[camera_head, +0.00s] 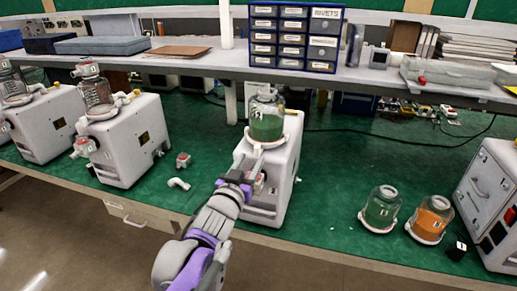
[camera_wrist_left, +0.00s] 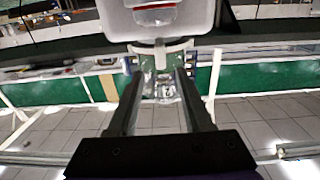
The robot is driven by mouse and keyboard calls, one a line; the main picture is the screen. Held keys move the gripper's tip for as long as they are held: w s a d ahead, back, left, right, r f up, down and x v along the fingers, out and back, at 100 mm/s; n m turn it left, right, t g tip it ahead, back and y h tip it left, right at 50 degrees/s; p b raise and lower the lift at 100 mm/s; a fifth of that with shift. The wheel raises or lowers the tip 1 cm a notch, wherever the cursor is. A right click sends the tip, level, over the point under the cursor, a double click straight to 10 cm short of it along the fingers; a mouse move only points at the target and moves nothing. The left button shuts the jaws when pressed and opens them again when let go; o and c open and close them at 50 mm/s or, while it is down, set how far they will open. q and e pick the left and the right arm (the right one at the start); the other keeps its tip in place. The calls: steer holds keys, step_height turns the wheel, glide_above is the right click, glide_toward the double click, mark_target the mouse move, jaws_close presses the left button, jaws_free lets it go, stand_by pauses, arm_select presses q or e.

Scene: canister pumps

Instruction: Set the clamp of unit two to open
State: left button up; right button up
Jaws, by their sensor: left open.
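A white pump unit (camera_head: 268,170) stands at the middle of the green bench, with a glass canister (camera_head: 266,118) of green content on top. Its number is too small to read surely. My left gripper (camera_head: 252,172) is in front of this unit's near face, at the height of its upper front. In the left wrist view the gripper (camera_wrist_left: 160,80) is open, its two fingers on either side of a pale clear fitting with a small label (camera_wrist_left: 165,91). I cannot tell whether the fingers touch it. The clamp is partly hidden by the gripper. My right gripper is not in view.
Two more white units (camera_head: 127,140) (camera_head: 45,125) stand at left. A white elbow pipe (camera_head: 179,183) and a small red-and-white part (camera_head: 183,160) lie between. Green (camera_head: 381,208) and orange (camera_head: 431,219) jars and a white cabinet (camera_head: 490,200) are at right. A shelf (camera_head: 200,64) crosses behind.

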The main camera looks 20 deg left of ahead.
mark_target(256, 151)
arm_select(q)
steer(key=w, duration=0.7)
steer(key=shift+d, duration=0.1)
steer(key=shift+s, duration=0.1)
jaws_close()
stand_by(1.1)
